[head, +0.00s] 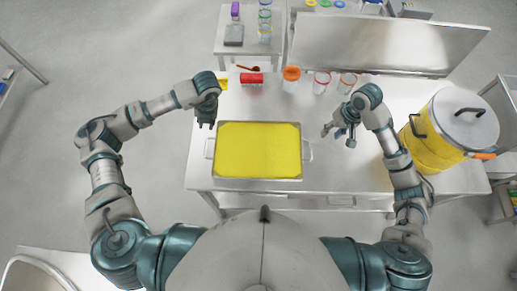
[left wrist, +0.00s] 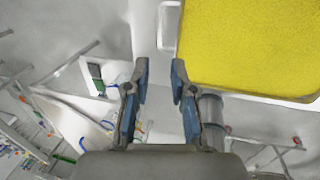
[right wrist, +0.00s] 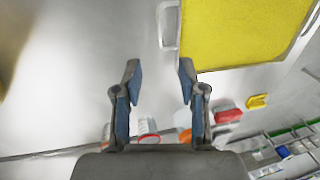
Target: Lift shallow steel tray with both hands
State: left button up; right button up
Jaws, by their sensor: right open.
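The shallow steel tray (head: 258,180) lies flat on the steel table, filled with a yellow layer (head: 258,148). It has a loop handle on its left side (head: 209,148) and one on its right side (head: 308,150). My left gripper (head: 206,122) is above the tray's left back corner, open and empty; the left handle (left wrist: 163,28) shows beyond its fingertips in the left wrist view (left wrist: 158,66). My right gripper (head: 338,136) is open and empty, to the right of the tray and apart from it. The right handle (right wrist: 162,28) shows beyond its fingertips (right wrist: 159,66) in the right wrist view.
Behind the tray stand a red object (head: 251,78), an orange-lidded jar (head: 291,74) and clear red-rimmed containers (head: 321,80). A large yellow drum with a steel lid (head: 450,125) stands at the right. The table (head: 345,178) is clear right of the tray.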

aim_at(206, 143)
pick_arm(q)
jog(key=a+f, duration=0.1)
jog(key=f, duration=0.4)
jog(key=a+f, duration=0.1)
jog(key=f, duration=0.5)
jog(key=a+f, duration=0.1)
jog(key=f, duration=0.5)
jog(key=shift+w+a+f, duration=0.25)
jog(key=shift+w, duration=0.05)
pick_arm(e)
jog(key=a+f, duration=0.1)
jog(key=f, duration=0.4)
jog(key=a+f, duration=0.1)
jog(key=f, duration=0.5)
jog(key=a+f, duration=0.1)
jog(key=f, duration=0.5)
jog(key=shift+w+a+f, duration=0.2)
jog(key=shift+w+a, duration=0.1)
jog(key=shift+w, duration=0.05)
pick_arm(q)
grip_shut()
pick_arm(e)
jog(key=c, duration=0.6)
grip_shut()
pick_arm(q)
jog(key=shift+w, duration=0.1)
